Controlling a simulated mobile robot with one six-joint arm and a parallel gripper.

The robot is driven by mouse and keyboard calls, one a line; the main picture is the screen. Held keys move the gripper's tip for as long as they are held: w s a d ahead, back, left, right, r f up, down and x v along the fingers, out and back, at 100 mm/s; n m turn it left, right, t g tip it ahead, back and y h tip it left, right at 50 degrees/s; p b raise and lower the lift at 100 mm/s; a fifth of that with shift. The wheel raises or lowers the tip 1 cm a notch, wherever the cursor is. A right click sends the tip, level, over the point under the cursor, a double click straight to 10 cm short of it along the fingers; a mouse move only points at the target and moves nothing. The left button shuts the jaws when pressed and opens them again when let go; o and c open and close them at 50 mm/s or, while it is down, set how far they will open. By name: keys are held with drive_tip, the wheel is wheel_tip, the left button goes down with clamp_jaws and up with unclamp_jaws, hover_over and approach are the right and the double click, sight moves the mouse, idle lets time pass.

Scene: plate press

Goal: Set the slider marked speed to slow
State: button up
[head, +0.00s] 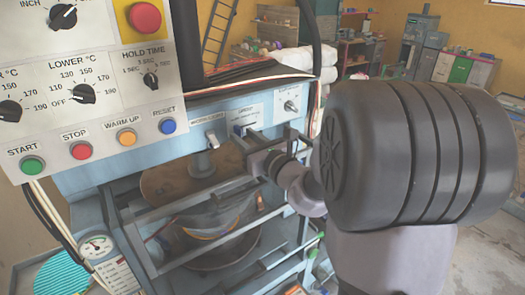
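The plate press has a light blue front panel (120,163) with small white label plates. A plate with small lettering (247,112) sits just above my gripper (246,138). I cannot read it surely; it may be the speed slider's plate. A dark blue part shows at its lower left edge. The slider's handle and setting are hidden or too small to tell. My gripper's tip is right in front of this plate, seen from behind and the side. Whether it touches the panel, and whether its fingers are open or shut, I cannot tell.
Left of my gripper is a lever switch (213,140); right of it is a small knob (290,105). The grey control box (100,75) with dials and coloured buttons hangs at upper left. Metal frame bars and a round plate (185,178) lie below. My arm blocks the right side.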

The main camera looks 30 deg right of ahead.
drive_tip(key=s+b, duration=0.5)
drive_tip(key=s, duration=1)
drive_tip(key=shift+s+d+b, duration=0.15)
drive_tip(key=shift+d+b, duration=0.1)
drive_tip(key=shift+b, duration=0.15)
